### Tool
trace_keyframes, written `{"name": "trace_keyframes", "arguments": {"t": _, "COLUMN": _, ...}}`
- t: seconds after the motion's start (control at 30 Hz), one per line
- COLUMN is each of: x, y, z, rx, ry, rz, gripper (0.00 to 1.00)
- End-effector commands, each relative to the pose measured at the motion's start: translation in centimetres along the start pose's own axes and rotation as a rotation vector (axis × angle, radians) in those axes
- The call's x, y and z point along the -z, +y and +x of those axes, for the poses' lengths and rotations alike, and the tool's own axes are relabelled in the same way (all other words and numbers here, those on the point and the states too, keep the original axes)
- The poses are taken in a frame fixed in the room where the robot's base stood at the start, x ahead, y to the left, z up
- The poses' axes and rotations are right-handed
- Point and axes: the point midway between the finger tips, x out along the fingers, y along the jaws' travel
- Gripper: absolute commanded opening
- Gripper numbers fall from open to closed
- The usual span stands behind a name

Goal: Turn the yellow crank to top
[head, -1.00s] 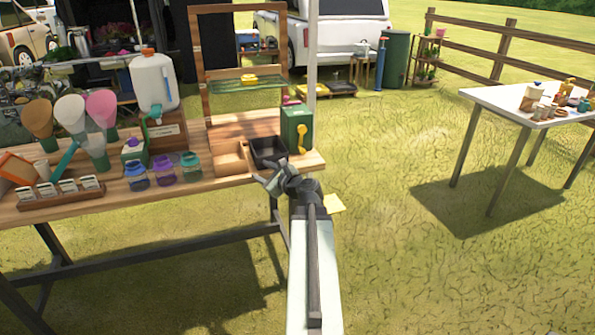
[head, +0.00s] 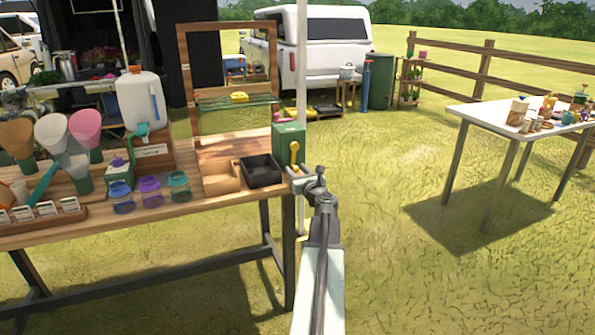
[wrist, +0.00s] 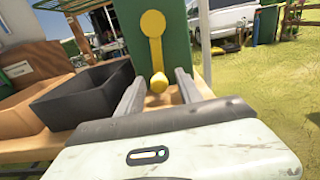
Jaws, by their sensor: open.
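The yellow crank (head: 294,155) is on the face of a green box (head: 285,139) at the right end of the wooden table. In the wrist view the crank (wrist: 153,45) has its round hub at the top, and its arm hangs down to a knob at the bottom. My gripper (wrist: 162,85) is open, with its two grey fingers on either side of the knob. I cannot tell whether they touch it. In the head view my gripper (head: 299,171) is at the table's right end, just below the crank.
A black tray (head: 262,171) stands left of the box, beside a light wooden tray (head: 220,180). Jars, funnels and a white jug (head: 139,102) stand further left. Open grass lies right, before a white table (head: 510,113).

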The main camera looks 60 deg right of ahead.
Motion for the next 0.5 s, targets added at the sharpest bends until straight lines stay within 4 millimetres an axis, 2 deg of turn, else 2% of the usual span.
{"name": "trace_keyframes", "arguments": {"t": 0.03, "x": 0.0, "y": -0.03, "z": 0.5, "rx": 0.0, "ry": 0.0, "rz": 0.0, "gripper": 0.43}}
{"name": "trace_keyframes", "arguments": {"t": 0.23, "x": 0.01, "y": 0.02, "z": 0.46, "rx": 0.0, "ry": 0.0, "rz": -0.001, "gripper": 0.43}}
{"name": "trace_keyframes", "arguments": {"t": 0.27, "x": 0.01, "y": 0.02, "z": 0.46, "rx": 0.0, "ry": 0.0, "rz": -0.001, "gripper": 0.4}}
{"name": "trace_keyframes", "arguments": {"t": 0.4, "x": 0.01, "y": 0.0, "z": 0.44, "rx": 0.0, "ry": 0.0, "rz": -0.001, "gripper": 0.01}}
{"name": "trace_keyframes", "arguments": {"t": 0.5, "x": 0.01, "y": -0.02, "z": 0.43, "rx": 0.0, "ry": 0.0, "rz": -0.001, "gripper": 0.0}}
